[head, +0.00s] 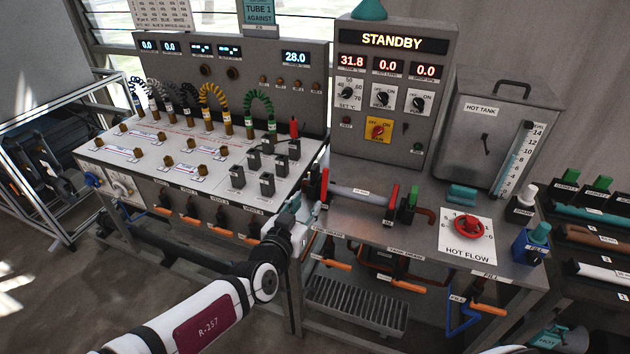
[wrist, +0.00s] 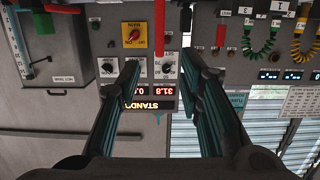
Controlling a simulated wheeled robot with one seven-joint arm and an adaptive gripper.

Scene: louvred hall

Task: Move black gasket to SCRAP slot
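My gripper (head: 303,212) is near the front edge of the bench, at the left end of the clear tube (head: 360,194). In the wrist view it shows upside down with its two dark fingers (wrist: 160,68) spread apart and nothing visibly held between them. A red clamp handle (wrist: 158,28) shows beyond the gap; the left red handle (head: 324,184) also shows in the head view. I cannot pick out the black gasket for certain. Several small dark blocks (head: 237,176) stand on the white panel's right side. I cannot read a SCRAP label on any slot.
The control box (head: 395,95) reading STANDBY stands behind the tube. The hot tank (head: 495,125), red HOT FLOW knob (head: 467,225) and blue FILL container (head: 530,245) are to the right. Orange-handled valves (head: 333,263) hang below the bench edge. A rack (head: 600,235) holds spare tubes at far right.

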